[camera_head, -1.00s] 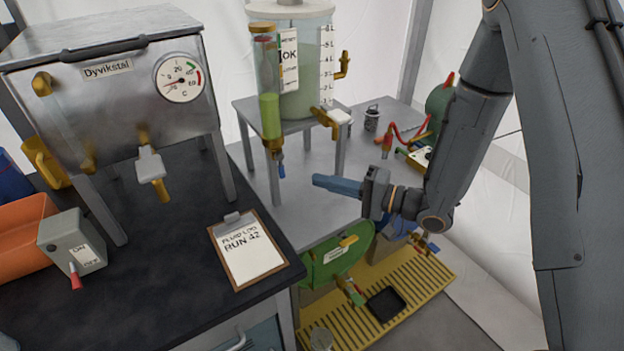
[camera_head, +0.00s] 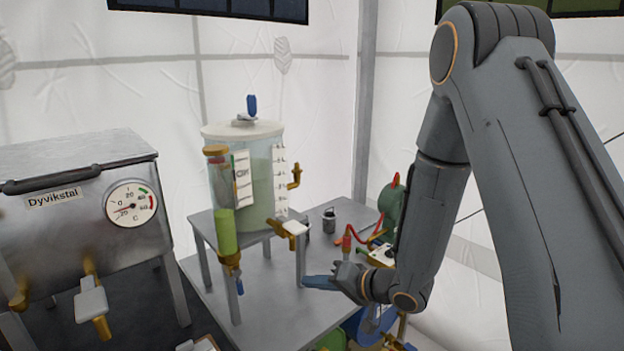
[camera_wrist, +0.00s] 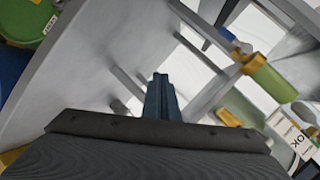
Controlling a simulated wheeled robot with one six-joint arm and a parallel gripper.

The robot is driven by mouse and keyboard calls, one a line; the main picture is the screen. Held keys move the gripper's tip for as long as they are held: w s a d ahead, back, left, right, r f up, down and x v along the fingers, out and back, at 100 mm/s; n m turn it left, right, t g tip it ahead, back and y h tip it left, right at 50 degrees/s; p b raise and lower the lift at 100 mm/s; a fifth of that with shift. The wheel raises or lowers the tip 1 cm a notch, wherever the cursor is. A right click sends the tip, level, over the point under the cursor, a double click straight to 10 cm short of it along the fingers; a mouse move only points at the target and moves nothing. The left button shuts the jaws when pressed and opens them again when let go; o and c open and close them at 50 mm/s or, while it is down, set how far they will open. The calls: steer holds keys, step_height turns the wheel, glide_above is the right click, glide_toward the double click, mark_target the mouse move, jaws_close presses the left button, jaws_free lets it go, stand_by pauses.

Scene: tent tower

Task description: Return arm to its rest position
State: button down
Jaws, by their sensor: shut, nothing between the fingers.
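My arm reaches in from the right of the head view. My gripper (camera_head: 318,282) is shut and empty, its blue fingers pointing left above the front part of the grey metal table (camera_head: 285,318). Nothing is between the fingers. The clear tank (camera_head: 262,165) with pale green liquid stands on a raised stand behind and left of my gripper, apart from it.
A steel box with a dial (camera_head: 131,203) stands at left. A green sight tube (camera_head: 223,230) and brass taps (camera_head: 291,228) stick out near my gripper. Red hoses (camera_head: 368,230) and a small dark canister (camera_head: 329,220) sit behind it. Tent walls enclose the back.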

steer(key=s+d+r+g+h, duration=0.1)
steer(key=s+d+r+h, duration=0.15)
steer(key=d+h, duration=1)
steer(key=s+d+r+g+y, duration=0.1)
steer(key=s+d+g, duration=0.2)
steer(key=s, duration=0.6)
steer(key=s+d+r+n+g, duration=0.1)
steer(key=s+d+r+g, duration=0.1)
steer(key=s, duration=0.7)
steer(key=shift+s+d+g+y, duration=0.35)
steer(key=shift+d+g, duration=0.05)
steer(key=shift+d, duration=0.45)
